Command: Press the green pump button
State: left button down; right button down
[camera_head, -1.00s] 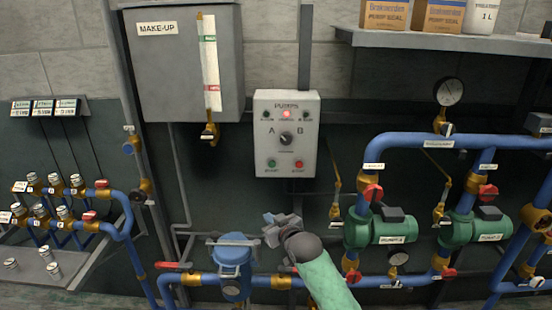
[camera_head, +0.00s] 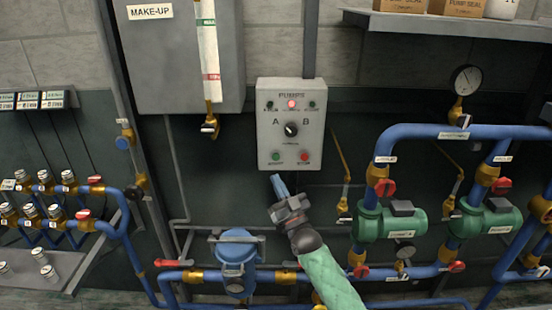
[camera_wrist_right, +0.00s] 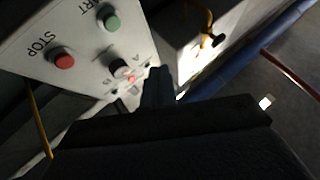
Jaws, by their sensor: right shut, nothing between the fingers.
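The pump control box (camera_head: 290,110) is a light grey panel on the wall, labelled PUMPS. The green start button (camera_head: 276,157) sits at its lower left, beside the red stop button (camera_head: 304,157). A black A/B selector knob (camera_head: 291,129) is above them, and a red lamp is lit at the top. My right gripper (camera_head: 278,184) is shut and empty, its blue fingertips just below the box under the green button, apart from it. In the right wrist view the green button (camera_wrist_right: 108,18) and red button (camera_wrist_right: 62,58) show beyond the fingers (camera_wrist_right: 157,86). My left gripper is not in view.
The grey make-up tank (camera_head: 180,60) hangs left of the box with a sight tube and valve. Blue pipes, green pumps (camera_head: 388,222) and a gauge (camera_head: 466,80) stand at right. A blue strainer (camera_head: 235,255) is below left. Valves crowd the far left.

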aim_at(276, 157)
dwell(0.4)
